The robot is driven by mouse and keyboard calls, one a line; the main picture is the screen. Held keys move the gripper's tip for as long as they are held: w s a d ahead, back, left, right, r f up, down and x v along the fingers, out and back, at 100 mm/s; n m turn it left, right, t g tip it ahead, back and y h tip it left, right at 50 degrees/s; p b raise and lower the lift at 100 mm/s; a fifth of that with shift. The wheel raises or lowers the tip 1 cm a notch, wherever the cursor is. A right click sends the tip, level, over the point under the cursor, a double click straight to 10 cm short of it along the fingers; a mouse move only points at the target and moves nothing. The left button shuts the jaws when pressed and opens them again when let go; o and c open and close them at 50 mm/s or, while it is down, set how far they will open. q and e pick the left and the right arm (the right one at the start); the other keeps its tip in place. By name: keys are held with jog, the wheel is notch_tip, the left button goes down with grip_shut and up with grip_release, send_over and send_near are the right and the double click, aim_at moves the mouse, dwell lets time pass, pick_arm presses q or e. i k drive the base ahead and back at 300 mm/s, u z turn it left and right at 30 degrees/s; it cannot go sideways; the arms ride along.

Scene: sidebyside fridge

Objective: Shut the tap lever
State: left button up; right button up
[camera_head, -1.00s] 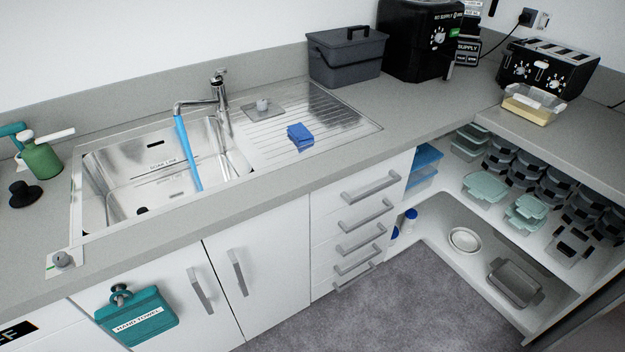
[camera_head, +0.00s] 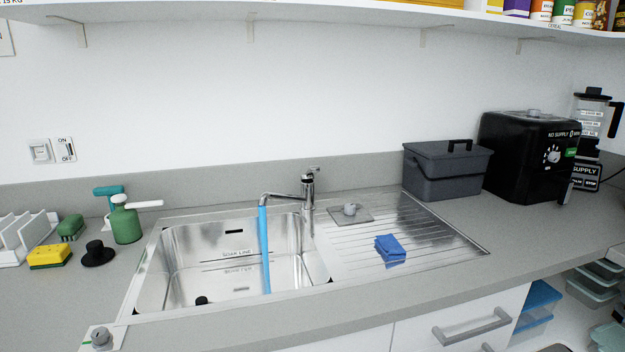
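The chrome tap (camera_head: 308,192) stands behind the sink, with its spout reaching left over the basin. Its small lever (camera_head: 313,170) is on top of the tap body and points up and to the right. A blue stream of water (camera_head: 264,248) falls from the spout into the steel sink (camera_head: 190,250). Neither of my grippers shows in the view.
A blue cloth (camera_head: 390,250) lies on the ribbed drainboard (camera_head: 440,240), beside a grey plug on a plate (camera_head: 350,212). A green spray bottle (camera_head: 125,222), black plug (camera_head: 98,254) and yellow sponge (camera_head: 49,257) are left of the sink. A shelf (camera_head: 330,18) overhangs above.

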aim_at(311, 171)
jog(key=u, duration=0.55)
jog(key=k, duration=0.65)
jog(key=u, duration=0.9)
jog(key=i, duration=1.55)
jog(key=z, duration=1.15)
jog(key=i, duration=0.55)
jog(key=z, duration=0.55)
